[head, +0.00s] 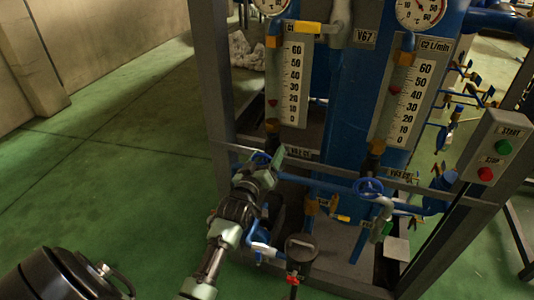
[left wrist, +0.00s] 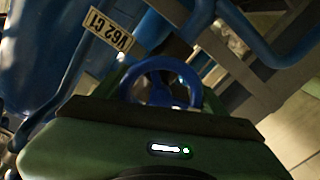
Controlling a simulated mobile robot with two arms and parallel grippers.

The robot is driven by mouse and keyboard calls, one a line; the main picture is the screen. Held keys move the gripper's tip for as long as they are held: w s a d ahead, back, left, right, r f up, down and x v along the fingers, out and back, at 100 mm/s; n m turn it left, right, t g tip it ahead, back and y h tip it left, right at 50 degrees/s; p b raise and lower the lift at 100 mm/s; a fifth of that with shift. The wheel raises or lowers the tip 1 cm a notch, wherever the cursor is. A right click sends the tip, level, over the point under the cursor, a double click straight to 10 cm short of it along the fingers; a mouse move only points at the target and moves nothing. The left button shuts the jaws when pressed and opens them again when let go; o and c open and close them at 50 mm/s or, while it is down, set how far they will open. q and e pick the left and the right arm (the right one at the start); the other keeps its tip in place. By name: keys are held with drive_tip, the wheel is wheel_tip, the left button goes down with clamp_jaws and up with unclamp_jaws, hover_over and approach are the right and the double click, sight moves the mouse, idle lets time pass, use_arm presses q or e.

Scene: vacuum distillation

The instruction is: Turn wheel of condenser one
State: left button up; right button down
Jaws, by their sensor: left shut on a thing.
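The blue wheel of condenser one (head: 259,157) is on the left pipe of the rig, below the left gauge tube. It is mostly hidden behind my gripper in the head view. In the left wrist view the wheel (left wrist: 160,64) stands straight ahead, just past the gripper's green body, with its lower part hidden. The label V62 C1 (left wrist: 107,30) shows beside it. My left gripper (head: 268,164) is at the wheel and shut on it; the fingertips are partly hidden. My right gripper is not in view.
A second blue wheel (head: 368,187) is on the right pipe. The grey frame post (head: 212,75) rises just left of my gripper. A box with green and red buttons (head: 494,147) is on the right post. Green floor (head: 120,160) lies open at left.

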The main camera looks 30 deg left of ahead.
use_arm(q)
drive_tip(key=shift+n+p, duration=0.4)
drive_tip(key=shift+n, duration=0.8)
drive_tip(key=o, duration=1.4)
drive_tip(key=b+v, duration=0.1)
drive_tip(key=v, duration=0.6)
drive_tip(key=shift+s, duration=0.4)
